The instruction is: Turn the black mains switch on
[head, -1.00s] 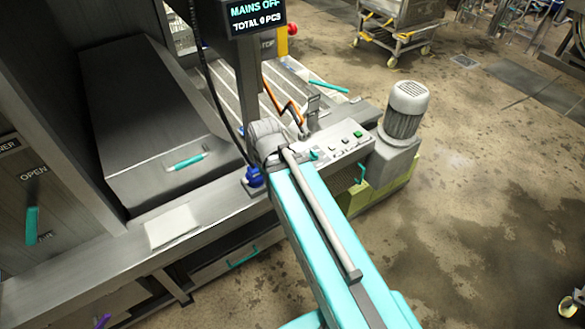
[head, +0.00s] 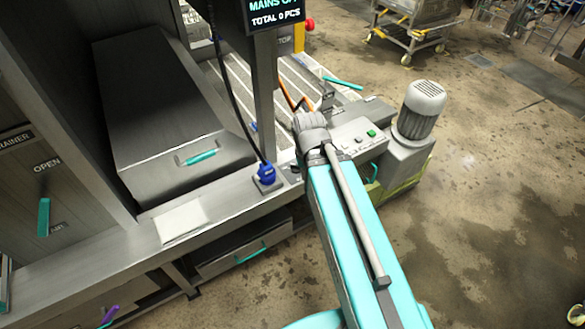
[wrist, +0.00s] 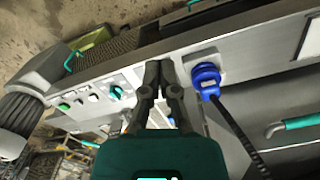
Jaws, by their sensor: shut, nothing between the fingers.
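I cannot clearly pick out the black mains switch in either current view. The grey control panel (head: 352,138) is in the head view, right of my wrist, with small buttons and a green button (head: 371,133). In the wrist view the panel shows a teal knob (wrist: 116,92), pale buttons and the green button (wrist: 63,107), left of my gripper. My gripper (wrist: 160,68) is shut and empty, its dark fingers between the panel and a blue plug (wrist: 207,78). My arm hides the gripper in the head view. The display (head: 275,12) reads MAINS OFF, partly cut off.
The blue plug (head: 266,173) with its black cable stands on the metal ledge left of my arm. A grey motor (head: 421,108) stands just right of the panel. A steel post (head: 265,90) rises behind the plug. Floor at the right is open.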

